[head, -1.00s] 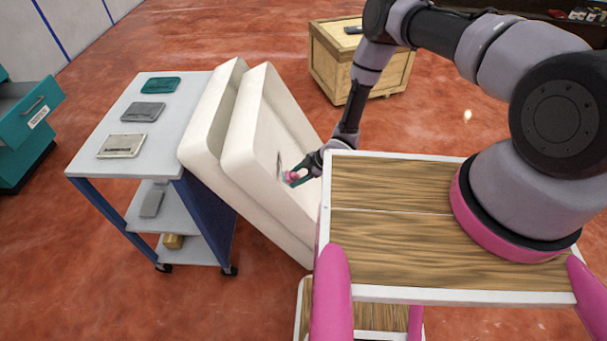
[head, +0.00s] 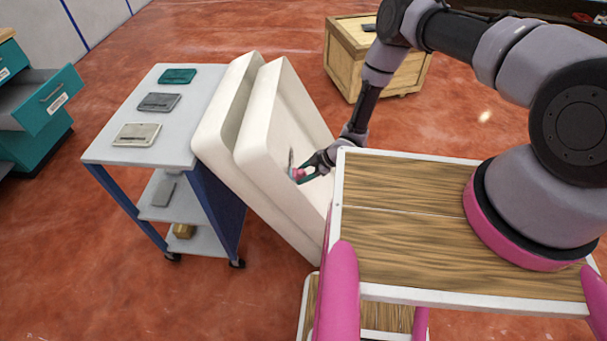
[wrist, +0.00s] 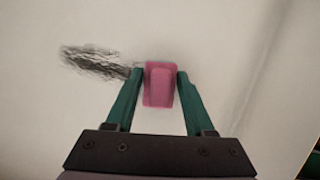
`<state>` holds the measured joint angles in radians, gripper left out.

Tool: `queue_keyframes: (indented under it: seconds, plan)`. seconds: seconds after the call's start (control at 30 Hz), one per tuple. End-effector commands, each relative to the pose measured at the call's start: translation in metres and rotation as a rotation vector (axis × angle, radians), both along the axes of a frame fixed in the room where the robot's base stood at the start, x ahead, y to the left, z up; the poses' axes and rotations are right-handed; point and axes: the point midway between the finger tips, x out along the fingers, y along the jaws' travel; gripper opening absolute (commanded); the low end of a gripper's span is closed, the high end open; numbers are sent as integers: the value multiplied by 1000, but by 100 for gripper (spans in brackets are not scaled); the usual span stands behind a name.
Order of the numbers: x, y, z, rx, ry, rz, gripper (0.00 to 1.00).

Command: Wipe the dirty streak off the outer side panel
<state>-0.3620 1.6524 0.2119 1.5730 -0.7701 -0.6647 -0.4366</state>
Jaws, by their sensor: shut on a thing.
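Two large cream panels lean against the cart in the head view; the nearer one is the outer panel (head: 285,125). A dark streak (head: 291,158) marks its face. In the wrist view the streak (wrist: 92,63) is a scribbled black patch left of my gripper, its right end reaching the left finger. My gripper (wrist: 158,80) is shut on a pink block (wrist: 159,86), held between its green fingers. In the head view my gripper (head: 305,173) is at the panel's face, with the pink block (head: 297,174) beside the streak. I cannot tell whether the block touches the panel.
A cart (head: 200,130) with several flat pads on top stands left of the panels. A wooden crate (head: 375,65) stands behind my arm. A teal drawer unit (head: 45,110) is at the far left. Red floor is open between them.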

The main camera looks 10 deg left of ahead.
Motion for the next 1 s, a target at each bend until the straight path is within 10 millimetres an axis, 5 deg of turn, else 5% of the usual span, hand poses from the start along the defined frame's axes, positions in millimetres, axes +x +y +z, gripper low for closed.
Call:
queue_keyframes:
  seconds: [0.77, 1.0]
  plan:
    - [-1, 13, -7, 0, 0, 0, 9]
    - [15, 14, -6, 1, -1, -1, 9]
